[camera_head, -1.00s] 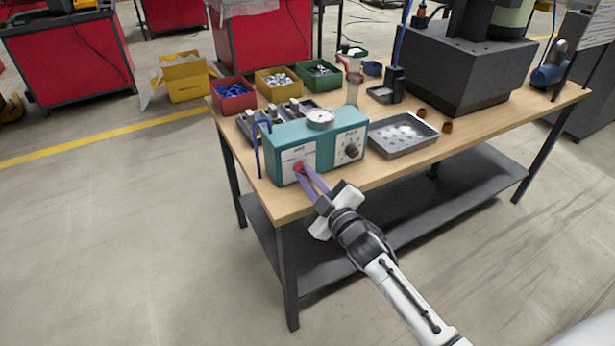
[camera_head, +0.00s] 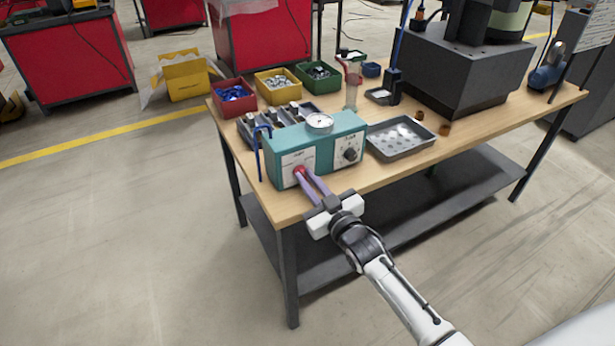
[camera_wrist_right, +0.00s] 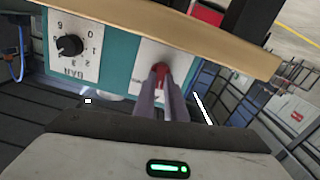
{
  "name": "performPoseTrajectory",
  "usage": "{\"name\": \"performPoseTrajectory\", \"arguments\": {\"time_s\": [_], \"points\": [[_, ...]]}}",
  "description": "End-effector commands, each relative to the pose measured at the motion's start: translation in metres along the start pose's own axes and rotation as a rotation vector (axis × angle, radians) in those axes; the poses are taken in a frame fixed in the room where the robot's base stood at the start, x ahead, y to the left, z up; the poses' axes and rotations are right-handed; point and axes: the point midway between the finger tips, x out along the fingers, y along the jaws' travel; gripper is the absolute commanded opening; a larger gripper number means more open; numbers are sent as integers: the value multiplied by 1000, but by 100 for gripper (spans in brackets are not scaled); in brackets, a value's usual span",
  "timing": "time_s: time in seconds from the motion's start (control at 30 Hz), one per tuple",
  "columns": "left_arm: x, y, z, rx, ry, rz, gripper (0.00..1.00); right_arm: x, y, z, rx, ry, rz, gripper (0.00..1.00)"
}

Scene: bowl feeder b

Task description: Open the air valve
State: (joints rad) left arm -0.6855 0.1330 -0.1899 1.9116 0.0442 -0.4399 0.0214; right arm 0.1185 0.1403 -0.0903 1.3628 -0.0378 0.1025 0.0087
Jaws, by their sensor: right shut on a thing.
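The teal control box (camera_head: 327,150) stands at the front left of the wooden table, with a round gauge (camera_head: 319,122) on top. On its front are a red valve knob (camera_head: 299,171) on a white plate and a black dial (camera_head: 350,154). My right gripper (camera_head: 303,175) is shut on the red knob, its purple-grey fingers covering part of it. In the right wrist view the red knob (camera_wrist_right: 161,70) shows between the fingertips, and the black dial (camera_wrist_right: 70,46) sits to the left. My left gripper is not in view.
A grey tray (camera_head: 402,153) with pale discs lies right of the box. Red (camera_head: 234,110), yellow (camera_head: 278,98) and green (camera_head: 319,86) bins stand behind. A blue tube (camera_head: 257,155) loops at the box's left. A large dark machine base (camera_head: 455,75) fills the right rear.

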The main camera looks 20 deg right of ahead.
Motion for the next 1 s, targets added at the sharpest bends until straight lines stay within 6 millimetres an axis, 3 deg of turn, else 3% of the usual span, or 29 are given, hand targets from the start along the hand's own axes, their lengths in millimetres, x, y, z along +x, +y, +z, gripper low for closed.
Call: {"name": "performPoseTrajectory", "arguments": {"time_s": [0.7, 1.0], "points": [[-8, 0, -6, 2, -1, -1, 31, 0, 3, 3, 669, -3, 0, 0], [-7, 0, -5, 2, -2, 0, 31, 0, 4, 4, 870, -3, 0, 0]]}}
